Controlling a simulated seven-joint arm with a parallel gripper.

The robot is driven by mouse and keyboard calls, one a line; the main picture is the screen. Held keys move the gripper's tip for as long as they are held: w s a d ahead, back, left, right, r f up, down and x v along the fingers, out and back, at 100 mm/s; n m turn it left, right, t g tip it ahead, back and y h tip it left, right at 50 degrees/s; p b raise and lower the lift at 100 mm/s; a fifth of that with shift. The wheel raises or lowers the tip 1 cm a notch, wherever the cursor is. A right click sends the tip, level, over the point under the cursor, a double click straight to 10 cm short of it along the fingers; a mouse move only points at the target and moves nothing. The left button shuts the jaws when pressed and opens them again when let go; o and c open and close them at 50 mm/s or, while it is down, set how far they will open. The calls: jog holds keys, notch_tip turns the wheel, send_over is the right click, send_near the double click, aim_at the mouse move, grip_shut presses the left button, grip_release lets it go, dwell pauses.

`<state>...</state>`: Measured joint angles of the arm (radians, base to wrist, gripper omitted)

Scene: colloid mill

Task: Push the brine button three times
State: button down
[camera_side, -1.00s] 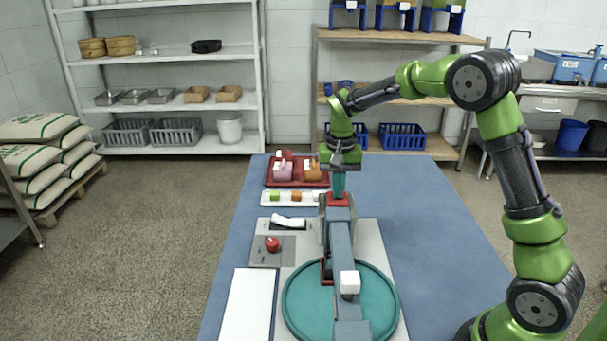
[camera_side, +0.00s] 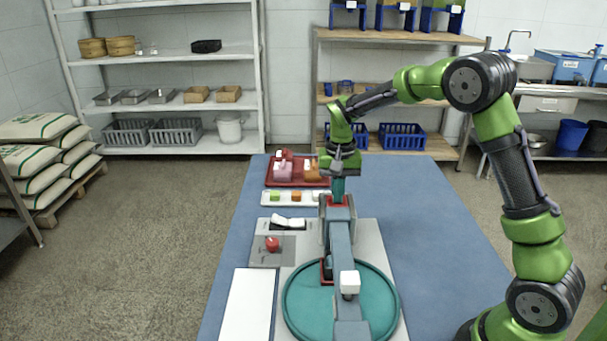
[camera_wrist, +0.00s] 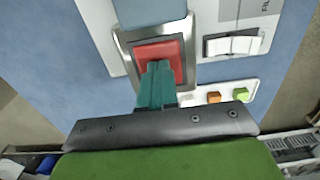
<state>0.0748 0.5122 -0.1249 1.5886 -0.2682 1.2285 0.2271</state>
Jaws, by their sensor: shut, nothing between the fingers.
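My gripper (camera_side: 338,196) is shut and empty, pointing down over the far end of the grey-blue machine arm (camera_side: 341,250). In the wrist view, the teal fingertips (camera_wrist: 158,68) overlap a square red piece (camera_wrist: 150,50) set in a metal frame. The red piece also shows in the side view (camera_side: 327,200). I cannot tell whether the tips touch it. A small strip (camera_side: 266,198) carries green (camera_side: 275,197) and orange (camera_side: 296,197) buttons, also seen in the wrist view as green (camera_wrist: 241,94) and orange (camera_wrist: 214,97). No readable label marks the brine button.
A white rocker switch (camera_side: 288,222) and a red knob (camera_side: 272,244) are left of the machine. A teal round plate (camera_side: 300,308) lies in front. A red tray (camera_side: 270,180) with small containers stands behind the strip. The blue table is clear on the right (camera_side: 430,230).

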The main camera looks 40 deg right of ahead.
notch_tip(320, 180, up, 8)
jog(key=shift+f, duration=0.25)
dwell(0.7)
jog(key=shift+r, duration=1.1)
dwell(4.2)
jog(key=shift+w, duration=0.1)
jog(key=s+a+r+n+t, duration=0.1)
jog(key=s+a+t, duration=0.1)
jog(key=s, duration=0.5)
jog(key=s+a+r+n+t+y, duration=0.1)
jog(key=s+a+n+t, duration=0.1)
jog(key=s+a, duration=0.3)
jog(key=s+a+r+n+t+y, duration=0.1)
jog(key=s+a+n+t, duration=0.1)
jog(key=s, duration=0.7)
jog(key=shift+s+a+r+t, duration=0.35)
jog(key=shift+a+t, duration=0.25)
jog(key=shift+a, duration=0.35)
